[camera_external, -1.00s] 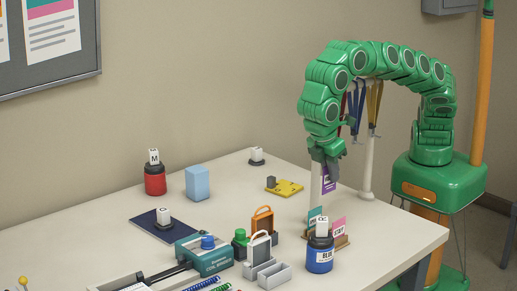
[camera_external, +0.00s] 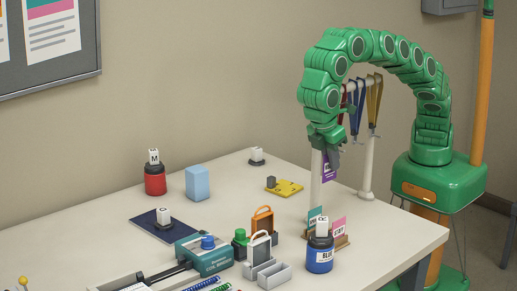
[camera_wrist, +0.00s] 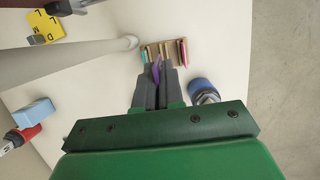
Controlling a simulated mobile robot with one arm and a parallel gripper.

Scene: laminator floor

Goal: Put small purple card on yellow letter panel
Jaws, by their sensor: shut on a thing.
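The small purple card (camera_external: 328,168) is held upright in my gripper (camera_external: 327,146), above the card rack at the table's right side. In the wrist view the purple card (camera_wrist: 156,70) shows as a thin edge between the two dark fingers (camera_wrist: 157,82), which are shut on it. The yellow letter panel (camera_external: 289,189) lies flat on the table toward the back, left of the gripper, with a small dark block on it. In the wrist view the yellow panel (camera_wrist: 40,27) is at the upper left, with dark letters.
A wooden rack (camera_external: 342,241) with teal and pink cards is below. A blue bottle (camera_external: 320,258) stands in front of it. A white-post stand (camera_external: 367,165) with hanging lanyards is close to my arm. Orange and white tags, a laminator and a light blue block (camera_external: 198,183) are further left.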

